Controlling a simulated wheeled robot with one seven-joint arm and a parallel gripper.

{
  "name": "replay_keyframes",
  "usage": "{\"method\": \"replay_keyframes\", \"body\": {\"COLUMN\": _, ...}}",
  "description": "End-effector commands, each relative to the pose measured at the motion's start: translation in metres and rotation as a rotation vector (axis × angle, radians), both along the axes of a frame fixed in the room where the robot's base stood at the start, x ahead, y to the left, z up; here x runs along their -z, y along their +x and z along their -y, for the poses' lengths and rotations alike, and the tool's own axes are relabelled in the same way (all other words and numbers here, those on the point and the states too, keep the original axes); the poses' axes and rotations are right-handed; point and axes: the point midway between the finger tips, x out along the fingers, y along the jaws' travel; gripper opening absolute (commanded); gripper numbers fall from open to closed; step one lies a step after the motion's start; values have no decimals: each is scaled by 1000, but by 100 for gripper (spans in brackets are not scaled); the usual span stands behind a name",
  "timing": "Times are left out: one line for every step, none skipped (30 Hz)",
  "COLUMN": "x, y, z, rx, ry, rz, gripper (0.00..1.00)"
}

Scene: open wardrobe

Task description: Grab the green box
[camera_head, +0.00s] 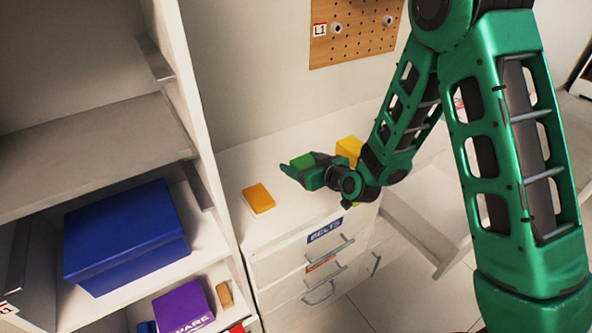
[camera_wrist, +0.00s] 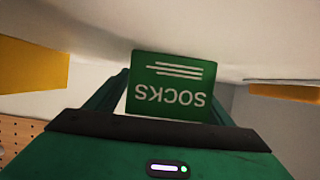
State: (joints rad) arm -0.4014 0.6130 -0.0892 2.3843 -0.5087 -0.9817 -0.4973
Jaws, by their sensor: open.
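The green box (camera_wrist: 172,88) shows in the wrist view with white "SOCKS" lettering upside down. It also shows in the head view as a small green block (camera_head: 302,161) on the white dresser top (camera_head: 262,160), partly hidden by my gripper. My gripper (camera_head: 296,171) is green and low over the dresser top. In the wrist view my open gripper (camera_wrist: 170,80) has one finger on each side of the box. I cannot tell whether the fingers touch it.
An orange-yellow box (camera_head: 258,198) lies left of my gripper on the dresser. A yellow box (camera_head: 349,148) stands behind my wrist. The wardrobe at left holds a blue box (camera_head: 125,230) and a purple box (camera_head: 183,308). A pegboard (camera_head: 352,35) hangs on the wall.

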Motion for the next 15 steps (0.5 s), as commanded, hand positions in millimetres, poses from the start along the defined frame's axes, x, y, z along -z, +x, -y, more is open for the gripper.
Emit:
{"method": "replay_keyframes", "body": {"x": 2, "y": 2, "z": 1, "rx": 3, "ry": -1, "rz": -1, "gripper": 75}}
{"method": "replay_keyframes", "body": {"x": 2, "y": 2, "z": 0, "rx": 3, "ry": -1, "rz": -1, "gripper": 75}}
{"method": "replay_keyframes", "body": {"x": 2, "y": 2, "z": -1, "rx": 2, "ry": 0, "rz": 0, "gripper": 75}}
{"method": "replay_keyframes", "body": {"x": 2, "y": 2, "z": -2, "rx": 1, "ry": 0, "rz": 0, "gripper": 75}}
{"method": "replay_keyframes", "body": {"x": 2, "y": 1, "z": -3, "rx": -1, "ry": 0, "rz": 0, "gripper": 75}}
{"method": "replay_keyframes", "body": {"x": 2, "y": 1, "z": -5, "rx": -3, "ry": -1, "rz": 1, "gripper": 75}}
{"method": "replay_keyframes", "body": {"x": 2, "y": 0, "z": -5, "rx": -4, "ry": -1, "rz": 0, "gripper": 75}}
{"method": "replay_keyframes", "body": {"x": 2, "y": 0, "z": -6, "rx": -5, "ry": -1, "rz": 1, "gripper": 73}}
{"method": "replay_keyframes", "body": {"x": 2, "y": 0, "z": -7, "rx": -6, "ry": -1, "rz": 0, "gripper": 63}}
{"method": "replay_keyframes", "body": {"x": 2, "y": 0, "z": -8, "rx": -7, "ry": 0, "rz": 0, "gripper": 56}}
{"method": "replay_keyframes", "body": {"x": 2, "y": 0, "z": -8, "rx": -8, "ry": 0, "rz": 0, "gripper": 49}}
{"method": "replay_keyframes", "body": {"x": 2, "y": 0, "z": -8, "rx": -8, "ry": 0, "rz": 0, "gripper": 39}}
{"method": "replay_keyframes", "body": {"x": 2, "y": -1, "z": -9, "rx": -8, "ry": 0, "rz": 0, "gripper": 32}}
{"method": "replay_keyframes", "body": {"x": 2, "y": -1, "z": -9, "rx": -8, "ry": 0, "rz": 0, "gripper": 28}}
{"method": "replay_keyframes", "body": {"x": 2, "y": -1, "z": -9, "rx": -9, "ry": 0, "rz": 0, "gripper": 28}}
